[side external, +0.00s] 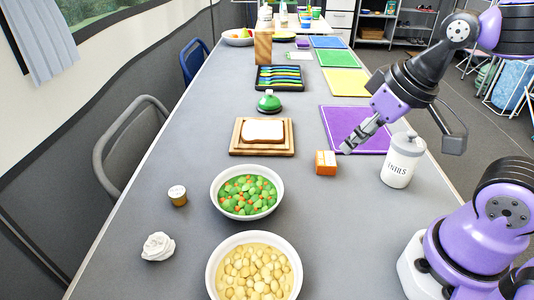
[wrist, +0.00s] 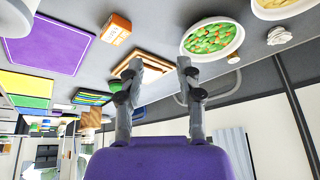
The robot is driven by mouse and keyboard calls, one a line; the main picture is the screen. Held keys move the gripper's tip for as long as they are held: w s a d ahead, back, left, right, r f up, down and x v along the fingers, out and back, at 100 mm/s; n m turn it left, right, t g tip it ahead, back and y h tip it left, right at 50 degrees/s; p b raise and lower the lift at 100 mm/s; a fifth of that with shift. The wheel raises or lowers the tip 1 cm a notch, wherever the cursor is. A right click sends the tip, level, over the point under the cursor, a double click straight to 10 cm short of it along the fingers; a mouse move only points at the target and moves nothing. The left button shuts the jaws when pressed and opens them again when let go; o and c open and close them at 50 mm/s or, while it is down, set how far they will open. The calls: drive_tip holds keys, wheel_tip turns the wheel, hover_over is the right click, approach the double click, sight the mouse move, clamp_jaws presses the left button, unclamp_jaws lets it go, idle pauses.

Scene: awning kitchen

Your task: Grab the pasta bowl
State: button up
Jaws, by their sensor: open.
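The pasta bowl is a round white bowl (side external: 254,237) full of pale yellow pieces, at the near edge of the side external view, partly cut off at the bottom. It also shows, cut off, at the top right of the wrist view (wrist: 285,16). My gripper (side external: 346,150) is open and empty, above the purple mat at the right of the table. It is well away from the pasta bowl, farther up the table and to the right. In the wrist view its two fingers (wrist: 164,66) are spread apart with nothing between them.
A white bowl of green and orange vegetables (side external: 247,215) stands just beyond the pasta bowl. Nearby are an orange box (side external: 326,163), a white canister (side external: 402,160), bread on a wooden board (side external: 238,151), a small jar (side external: 177,195) and a white swirl (side external: 158,246).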

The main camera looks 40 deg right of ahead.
sight(297, 290)
drive_tip(key=s+a+f+m+g+y, duration=0.1)
drive_tip(key=a+f+m+g+y, duration=0.1)
drive_tip(key=f+m+y, duration=0.1)
drive_tip(key=s+a+f+m+g+y, duration=0.1)
drive_tip(key=a+f+m+g+y, duration=0.2)
drive_tip(key=f, duration=0.1)
drive_tip(key=s+a+f+m+g+y, duration=0.1)
drive_tip(key=a+f+m+g+y, duration=0.2)
drive_tip(key=y, duration=0.1)
drive_tip(key=shift+f, duration=0.4)
drive_tip(key=m+y, duration=0.1)
drive_tip(key=a+m+y, duration=0.1)
drive_tip(key=shift+s+a+r+y, duration=0.15)
drive_tip(key=shift+r+y, duration=0.1)
drive_tip(key=shift+y, duration=0.15)
drive_tip(key=shift+m, duration=0.3)
drive_tip(key=x, duration=0.4)
drive_tip(key=shift+a, duration=0.35)
drive_tip(key=x, duration=0.5)
drive_tip(key=shift+a+f, duration=0.25)
drive_tip(key=shift+a, duration=0.05)
clamp_jaws()
